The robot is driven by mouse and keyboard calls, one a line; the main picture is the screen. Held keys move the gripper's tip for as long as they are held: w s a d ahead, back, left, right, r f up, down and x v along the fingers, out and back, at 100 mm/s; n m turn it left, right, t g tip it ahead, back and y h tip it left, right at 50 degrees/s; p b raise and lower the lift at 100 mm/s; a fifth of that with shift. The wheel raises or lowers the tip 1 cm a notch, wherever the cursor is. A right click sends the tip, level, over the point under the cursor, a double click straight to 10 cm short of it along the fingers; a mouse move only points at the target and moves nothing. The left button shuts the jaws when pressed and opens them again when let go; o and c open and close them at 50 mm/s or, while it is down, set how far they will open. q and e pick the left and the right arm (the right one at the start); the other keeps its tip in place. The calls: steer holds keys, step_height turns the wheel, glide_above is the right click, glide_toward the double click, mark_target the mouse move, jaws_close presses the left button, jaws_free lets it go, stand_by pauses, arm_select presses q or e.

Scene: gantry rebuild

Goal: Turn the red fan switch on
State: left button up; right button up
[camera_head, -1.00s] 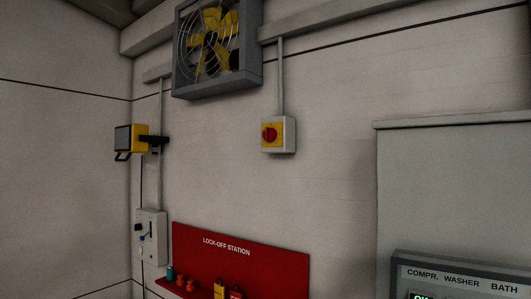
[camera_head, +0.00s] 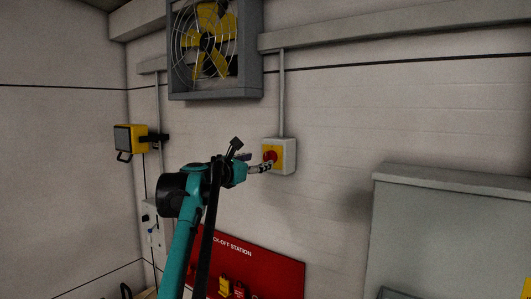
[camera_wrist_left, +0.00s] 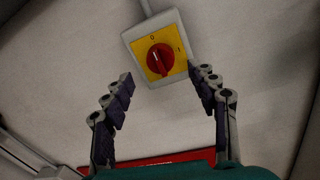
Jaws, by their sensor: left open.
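The red fan switch (camera_head: 270,157) is a red rotary knob on a yellow plate in a grey wall box. In the left wrist view the red knob (camera_wrist_left: 160,60) shows at the top centre, its pale mark near the plate's middle, with "0" and "I" printed on the plate. My left gripper (camera_head: 262,168) is raised close to the box and partly covers it in the head view. In the wrist view my left gripper (camera_wrist_left: 160,85) is open and empty, its fingers on either side below the knob. I cannot tell contact. My right gripper is not in view.
A caged yellow fan (camera_head: 208,45) hangs above on the wall. A red lock-off board (camera_head: 270,265) is below, partly behind my left arm. A yellow lamp (camera_head: 130,138) is at left and a grey cabinet (camera_head: 450,220) at right. The wall around the switch is clear.

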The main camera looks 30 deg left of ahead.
mark_target(266, 158)
arm_select(q)
steer(key=w+p, duration=0.1)
steer(key=w, duration=0.4)
steer(key=shift+w+p, duration=0.35)
steer(key=shift+s, duration=0.1)
steer(key=shift+d, duration=0.1)
steer(key=c, duration=1.2)
